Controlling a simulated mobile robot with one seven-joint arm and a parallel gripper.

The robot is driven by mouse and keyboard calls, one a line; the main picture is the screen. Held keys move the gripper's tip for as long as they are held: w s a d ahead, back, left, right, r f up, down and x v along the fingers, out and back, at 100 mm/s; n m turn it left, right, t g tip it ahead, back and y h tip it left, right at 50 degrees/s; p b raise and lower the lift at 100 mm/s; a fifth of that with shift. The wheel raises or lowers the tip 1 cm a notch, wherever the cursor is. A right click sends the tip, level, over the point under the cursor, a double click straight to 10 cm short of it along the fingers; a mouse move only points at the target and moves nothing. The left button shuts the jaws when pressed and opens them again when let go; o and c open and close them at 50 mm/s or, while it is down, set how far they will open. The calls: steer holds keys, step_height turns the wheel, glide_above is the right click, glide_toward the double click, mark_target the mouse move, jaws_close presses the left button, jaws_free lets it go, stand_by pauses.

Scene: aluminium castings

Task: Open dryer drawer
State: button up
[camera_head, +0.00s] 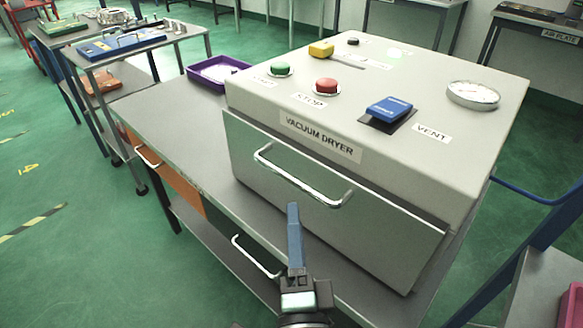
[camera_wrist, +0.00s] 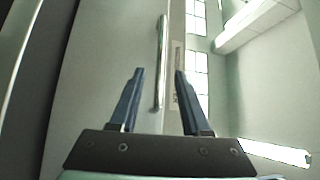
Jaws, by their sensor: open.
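The vacuum dryer (camera_head: 370,130) is a large light-grey box on a metal table, labelled on its sloped front edge. Its drawer front (camera_head: 330,190) is a flat grey panel that looks closed. A chrome bar handle (camera_head: 300,182) runs across the panel. My gripper (camera_head: 294,215) is in front of the panel, just below the handle in the head view, with its blue fingers pointing towards it. In the wrist view my gripper (camera_wrist: 158,75) is open and empty, and the handle (camera_wrist: 161,62) stands upright in the picture between and beyond the two fingertips. No contact with the handle is visible.
The dryer's top carries a green button (camera_head: 281,69), a red button (camera_head: 327,86), a blue vent lever (camera_head: 389,109) and a gauge (camera_head: 473,95). A purple tray (camera_head: 215,73) sits behind it at left. The table (camera_head: 190,140) has drawers underneath. Open green floor lies at left.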

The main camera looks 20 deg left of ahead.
mark_target(292, 179)
steer(key=p+x, duration=0.1)
steer(key=x, duration=0.8)
steer(key=shift+w+a+p, duration=0.15)
steer(key=shift+w+p, duration=0.15)
steer(key=shift+p, duration=0.1)
jaws_close()
stand_by(0.9)
